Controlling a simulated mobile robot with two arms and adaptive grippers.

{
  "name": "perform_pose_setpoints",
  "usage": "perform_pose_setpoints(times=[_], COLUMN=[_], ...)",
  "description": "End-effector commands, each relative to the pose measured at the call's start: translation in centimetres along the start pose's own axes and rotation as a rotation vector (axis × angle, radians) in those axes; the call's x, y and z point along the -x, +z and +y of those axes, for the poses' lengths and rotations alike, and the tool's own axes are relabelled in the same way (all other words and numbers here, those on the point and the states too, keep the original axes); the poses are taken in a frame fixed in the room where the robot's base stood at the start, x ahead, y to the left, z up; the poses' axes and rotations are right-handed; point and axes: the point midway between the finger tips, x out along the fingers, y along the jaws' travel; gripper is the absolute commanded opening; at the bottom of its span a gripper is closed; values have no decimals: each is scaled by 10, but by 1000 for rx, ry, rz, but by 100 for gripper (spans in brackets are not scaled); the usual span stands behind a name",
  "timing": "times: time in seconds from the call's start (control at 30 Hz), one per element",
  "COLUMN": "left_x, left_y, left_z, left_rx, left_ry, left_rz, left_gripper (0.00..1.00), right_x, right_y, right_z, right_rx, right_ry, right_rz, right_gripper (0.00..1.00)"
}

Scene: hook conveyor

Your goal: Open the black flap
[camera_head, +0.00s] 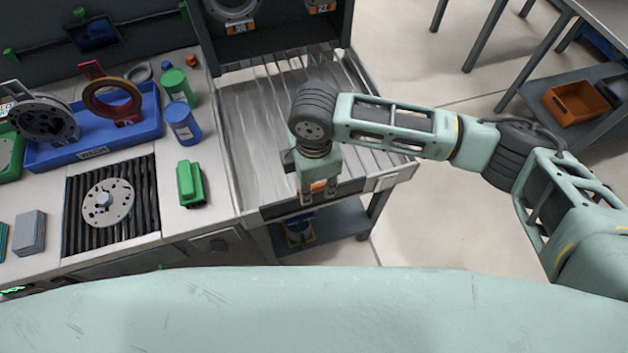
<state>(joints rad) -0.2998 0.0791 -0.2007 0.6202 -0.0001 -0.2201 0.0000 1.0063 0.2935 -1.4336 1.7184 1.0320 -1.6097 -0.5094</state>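A dark strip (345,189), which looks like the black flap, runs along the front edge of the grey roller conveyor (255,120). My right arm comes in from the right, and its gripper (306,197) points down in front of this strip. The gripper covers part of the strip and of an orange label (320,187) there. The fingers are small and partly hidden, so I cannot tell whether they are open or touch the strip. The strip looks closed, but its hinge does not show clearly. My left gripper is not in view.
Left of the conveyor, a workbench holds a blue tray (90,150) with ring parts, a blue can (184,124), a green block (190,184) and a round plate (108,203) on a dark grate. A lower shelf (345,222) lies below the conveyor.

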Motion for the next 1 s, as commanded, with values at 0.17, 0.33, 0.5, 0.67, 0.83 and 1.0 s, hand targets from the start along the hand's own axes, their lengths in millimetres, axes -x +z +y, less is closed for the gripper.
perform_pose_setpoints(times=[0.17,0.33,0.5,0.67,0.83,1.0], left_x=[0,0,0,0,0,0], left_y=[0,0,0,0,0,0], left_z=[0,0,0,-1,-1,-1], left_rx=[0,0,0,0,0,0], left_ry=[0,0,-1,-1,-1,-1], left_rz=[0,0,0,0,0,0], left_gripper=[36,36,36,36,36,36], right_x=[-1,0,0,0,0,0], right_y=[0,0,0,0,0,0], right_z=[0,0,0,0,0,0], right_rx=[0,0,-1,-1,-1,-1], right_ry=[0,0,0,0,1,1], right_rz=[1,1,1,1,1,1], right_gripper=[27,15,0,0,0,0])
